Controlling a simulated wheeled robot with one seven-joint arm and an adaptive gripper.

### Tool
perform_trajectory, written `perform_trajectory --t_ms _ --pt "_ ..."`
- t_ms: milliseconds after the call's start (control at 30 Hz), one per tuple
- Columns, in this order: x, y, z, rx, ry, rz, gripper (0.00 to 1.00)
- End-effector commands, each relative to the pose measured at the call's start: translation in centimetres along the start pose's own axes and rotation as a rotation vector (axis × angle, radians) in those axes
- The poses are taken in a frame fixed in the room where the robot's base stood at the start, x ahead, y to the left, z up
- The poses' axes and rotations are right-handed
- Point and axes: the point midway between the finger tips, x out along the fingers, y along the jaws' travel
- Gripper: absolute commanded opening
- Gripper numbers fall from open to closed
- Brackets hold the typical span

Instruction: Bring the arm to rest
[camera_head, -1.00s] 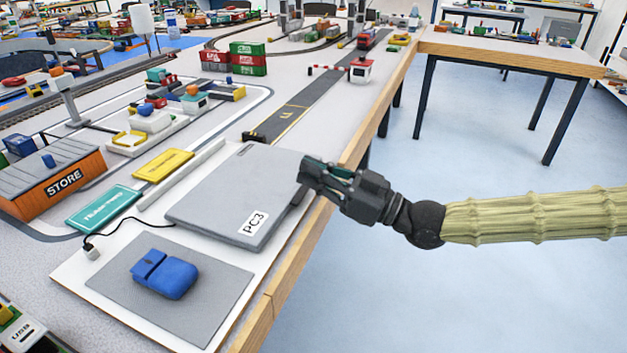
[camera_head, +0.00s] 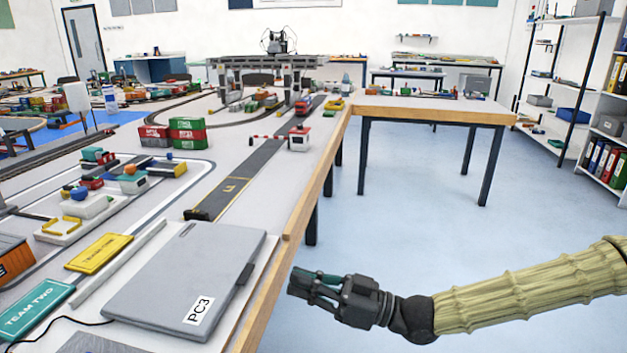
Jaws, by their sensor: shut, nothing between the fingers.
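My gripper (camera_head: 303,285) is dark grey and black, at the end of my arm in its ribbed yellowish sleeve. It appears off the right edge of the table, over the blue floor. Its fingers are shut and hold nothing. It points left, with the closed grey laptop (camera_head: 196,270) labelled PC3 to its left. The gripper appears apart from the laptop and the table edge (camera_head: 262,297).
The long table carries a yellow sign (camera_head: 99,253), a teal TEAM TWO sign (camera_head: 37,308), red and green containers (camera_head: 188,132) and a gantry crane (camera_head: 265,63). A second table (camera_head: 430,110) stands behind. Shelves (camera_head: 607,130) stand at right. Open floor (camera_head: 420,220) lies between.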

Motion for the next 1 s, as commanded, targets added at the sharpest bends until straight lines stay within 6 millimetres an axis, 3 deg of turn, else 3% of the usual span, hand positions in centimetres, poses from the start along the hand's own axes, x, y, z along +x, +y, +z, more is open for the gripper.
perform_trajectory --t_ms 267,467,700,900,1000 --pt "-0.9 -2.1 14.0 0.388 -0.236 0.148 0.0" --pt "-4.6 -4.8 24.2 0.63 -0.449 0.306 0.0" --pt "-12.4 -8.8 34.4 0.843 -0.731 0.538 0.0" --pt "-21.3 -12.3 40.2 0.946 -0.974 0.769 0.0" --pt "-25.8 -13.6 41.8 0.967 -1.082 0.887 0.0"
